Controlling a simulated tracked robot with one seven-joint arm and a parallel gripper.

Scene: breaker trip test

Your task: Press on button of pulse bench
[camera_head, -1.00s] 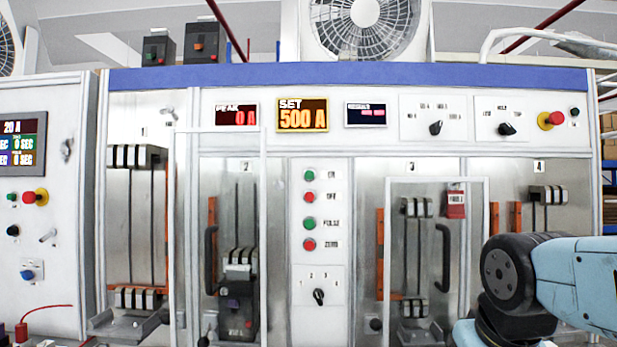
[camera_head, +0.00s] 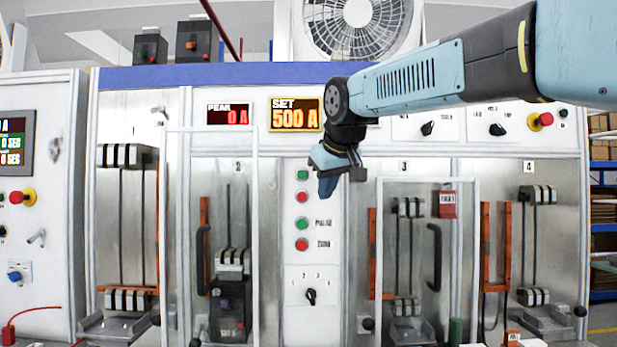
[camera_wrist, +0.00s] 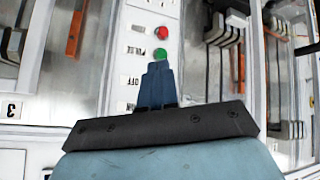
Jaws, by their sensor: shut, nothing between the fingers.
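The pulse bench has a white button column (camera_head: 317,262) in its middle. From the top it carries a green button (camera_head: 302,174), a red button (camera_head: 302,197), a green PULSE button (camera_head: 302,223) and a red ZERO button (camera_head: 302,244). My gripper (camera_head: 327,188) is shut and empty, just right of the upper two buttons, hiding their labels. The wrist view is upside down: the closed fingertips (camera_wrist: 157,68) lie just below the green PULSE button (camera_wrist: 158,54), with the red ZERO button (camera_wrist: 162,33) above. The fingers hide the ON and OFF buttons there. Contact cannot be told.
The SET display (camera_head: 296,114) reads 500 A and the PEAK display (camera_head: 229,116) 0 A. A rotary selector (camera_head: 310,296) sits below the buttons. Door frames with black handles (camera_head: 434,257) stand either side. A black breaker (camera_head: 230,312) is in bay 2.

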